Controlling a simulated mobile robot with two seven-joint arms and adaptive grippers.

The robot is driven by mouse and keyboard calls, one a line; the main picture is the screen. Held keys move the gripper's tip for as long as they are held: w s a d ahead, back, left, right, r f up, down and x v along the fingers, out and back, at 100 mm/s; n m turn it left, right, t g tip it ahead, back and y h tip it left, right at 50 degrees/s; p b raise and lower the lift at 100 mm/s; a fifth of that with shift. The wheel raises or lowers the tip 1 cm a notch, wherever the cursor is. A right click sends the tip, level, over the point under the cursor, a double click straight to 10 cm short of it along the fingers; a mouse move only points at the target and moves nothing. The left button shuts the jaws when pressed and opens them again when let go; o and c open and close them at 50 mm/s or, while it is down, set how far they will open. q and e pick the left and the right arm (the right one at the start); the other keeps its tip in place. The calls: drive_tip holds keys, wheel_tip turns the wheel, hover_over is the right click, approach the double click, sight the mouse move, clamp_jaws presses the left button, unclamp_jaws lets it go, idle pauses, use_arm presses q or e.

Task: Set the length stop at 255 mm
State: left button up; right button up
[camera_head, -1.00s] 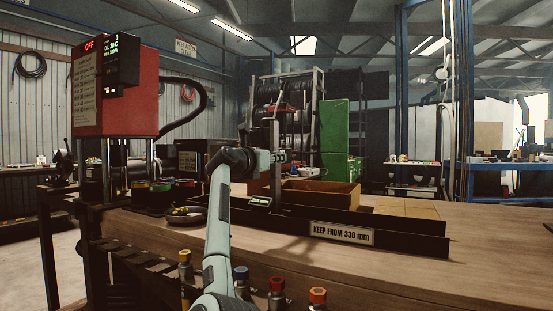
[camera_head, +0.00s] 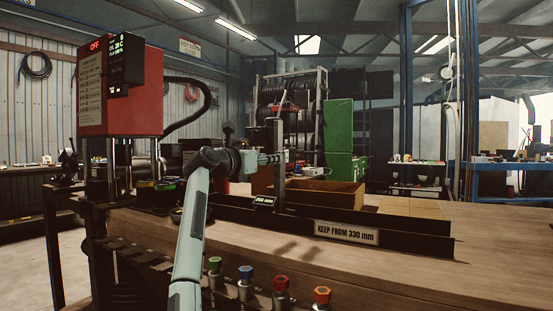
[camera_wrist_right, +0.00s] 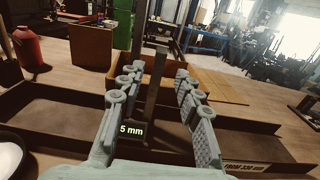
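The length stop is a dark upright post (camera_head: 279,150) on the black trough (camera_head: 410,243), with a small lit display (camera_head: 264,201) at its foot. In the right wrist view the post (camera_wrist_right: 152,95) stands between my right gripper's fingers, and the display (camera_wrist_right: 131,130) shows only "5 mm"; the rest of the reading is hidden behind a finger. My right gripper (camera_wrist_right: 157,70) is open, with visible gaps between both fingers and the post. In the head view this gripper (camera_head: 272,158) is at the post's upper part. My left gripper is not in view.
A wooden box (camera_head: 335,192) stands behind the trough. A sign reading "KEEP FROM 330 mm" (camera_head: 346,232) is on the trough's front. The red crimper (camera_head: 120,90) stands at left. Several coloured-top fittings (camera_head: 281,285) line the bench's front edge.

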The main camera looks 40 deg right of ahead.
drive_tip(key=shift+v, duration=2.25)
